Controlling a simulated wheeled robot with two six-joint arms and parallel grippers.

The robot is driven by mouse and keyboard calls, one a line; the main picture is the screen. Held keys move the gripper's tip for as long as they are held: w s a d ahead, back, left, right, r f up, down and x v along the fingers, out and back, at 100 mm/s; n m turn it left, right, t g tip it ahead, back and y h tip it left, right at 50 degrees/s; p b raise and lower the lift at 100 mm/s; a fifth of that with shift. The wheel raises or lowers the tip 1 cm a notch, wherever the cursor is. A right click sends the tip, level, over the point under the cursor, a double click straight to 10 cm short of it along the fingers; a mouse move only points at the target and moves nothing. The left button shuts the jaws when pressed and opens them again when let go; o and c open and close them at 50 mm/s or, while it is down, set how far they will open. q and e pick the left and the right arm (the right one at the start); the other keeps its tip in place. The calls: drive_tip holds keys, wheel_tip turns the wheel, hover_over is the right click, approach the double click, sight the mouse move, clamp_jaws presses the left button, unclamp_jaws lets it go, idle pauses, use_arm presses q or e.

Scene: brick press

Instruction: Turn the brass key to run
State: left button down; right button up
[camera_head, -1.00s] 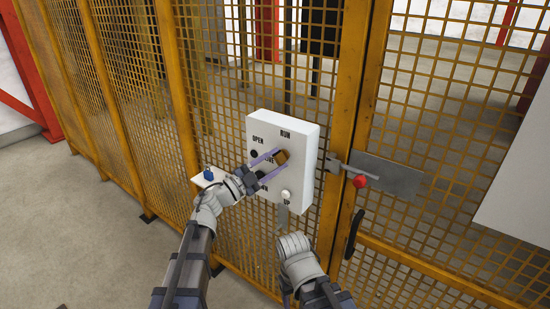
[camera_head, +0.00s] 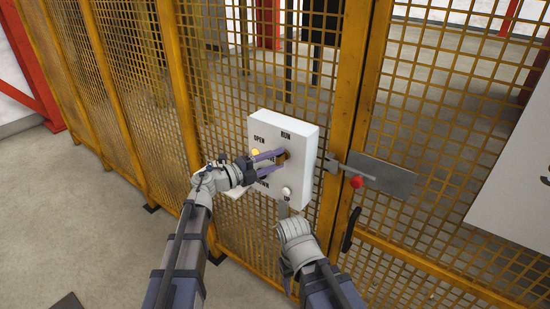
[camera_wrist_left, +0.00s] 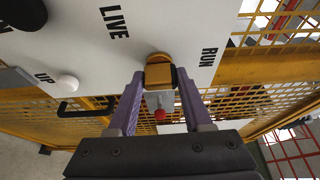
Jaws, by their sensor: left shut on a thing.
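The brass key (camera_head: 283,158) sits in the front of a white control box on the fence. It also shows in the left wrist view (camera_wrist_left: 160,72), in front of its round brass collar. My left gripper (camera_head: 281,161) is shut on the key, with one purple finger on each side. The RUN label (camera_wrist_left: 208,57) is to the right of the key in the wrist view and the LIVE label (camera_wrist_left: 114,22) to the upper left. My right gripper (camera_head: 283,211) is below the box, mostly hidden by its wrist; I cannot tell its jaws.
The white box (camera_head: 305,140) also carries a yellow lamp (camera_head: 255,153) by OPEN and a white button (camera_head: 286,192) by UP. A gate latch with a red knob (camera_head: 357,182) is just right. Yellow mesh fence (camera_head: 225,90) stands behind.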

idle(0.5)
use_arm(q)
drive_tip(key=shift+c, duration=1.6)
unclamp_jaws()
drive_tip(key=v, duration=0.8)
drive_tip(key=shift+w, duration=0.15)
